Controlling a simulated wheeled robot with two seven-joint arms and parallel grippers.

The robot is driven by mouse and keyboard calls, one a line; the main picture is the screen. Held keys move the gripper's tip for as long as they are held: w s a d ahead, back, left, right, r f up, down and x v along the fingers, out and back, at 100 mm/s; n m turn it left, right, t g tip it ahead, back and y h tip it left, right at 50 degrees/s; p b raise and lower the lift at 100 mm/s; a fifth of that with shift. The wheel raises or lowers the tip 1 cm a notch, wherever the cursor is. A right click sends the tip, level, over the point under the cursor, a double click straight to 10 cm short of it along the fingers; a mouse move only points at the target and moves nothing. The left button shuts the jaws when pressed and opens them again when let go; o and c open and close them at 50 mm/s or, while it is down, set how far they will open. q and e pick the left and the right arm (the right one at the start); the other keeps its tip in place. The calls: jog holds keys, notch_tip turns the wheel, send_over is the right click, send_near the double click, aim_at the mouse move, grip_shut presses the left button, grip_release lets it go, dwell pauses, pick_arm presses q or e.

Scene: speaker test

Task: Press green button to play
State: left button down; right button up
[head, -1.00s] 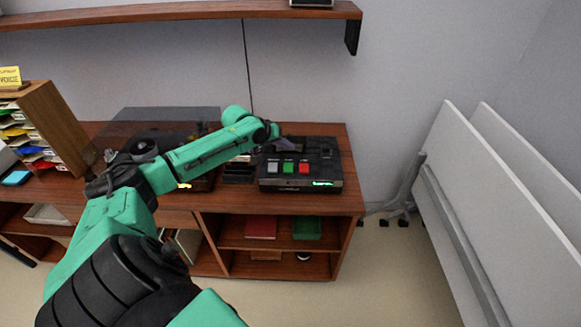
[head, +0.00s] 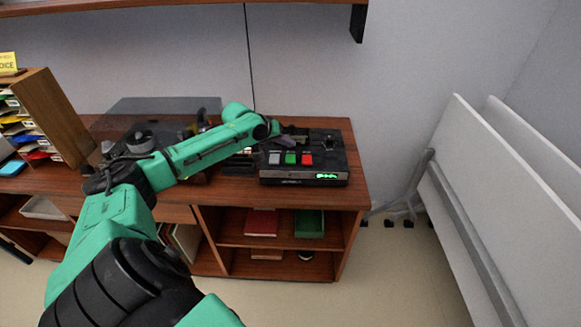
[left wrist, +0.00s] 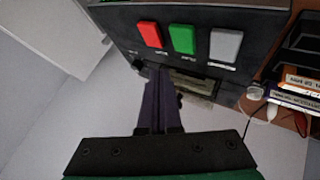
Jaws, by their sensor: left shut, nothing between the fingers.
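A black player (head: 330,150) stands on the right end of the wooden cabinet. Its front row holds a grey button (head: 275,158), the green button (head: 291,159) and a red button (head: 306,160). In the left wrist view the green button (left wrist: 182,39) sits between the red (left wrist: 150,34) and grey (left wrist: 225,45) ones. My left gripper (head: 298,139) is over the player, behind the buttons, small and dark in the head view. In the left wrist view its fingers (left wrist: 159,72) are shut and empty, with the tips apart from the green button. My right gripper is not in view.
The cabinet (head: 345,192) carries a turntable with a dark lid (head: 165,106) and a wooden sorter (head: 55,110) to the left. A shelf (head: 180,13) hangs above. Pale panels (head: 490,190) lean at the right. Floor in front is clear.

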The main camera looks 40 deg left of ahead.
aim_at(288, 160)
pick_arm(q)
notch_tip(288, 160, down, 3)
jog(key=shift+f, duration=0.15)
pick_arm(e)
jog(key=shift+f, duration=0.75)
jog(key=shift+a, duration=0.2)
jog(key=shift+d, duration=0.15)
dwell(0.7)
pick_arm(q)
jog(key=shift+f, duration=0.15)
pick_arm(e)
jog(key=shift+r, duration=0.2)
pick_arm(q)
jog(key=shift+f, duration=0.25)
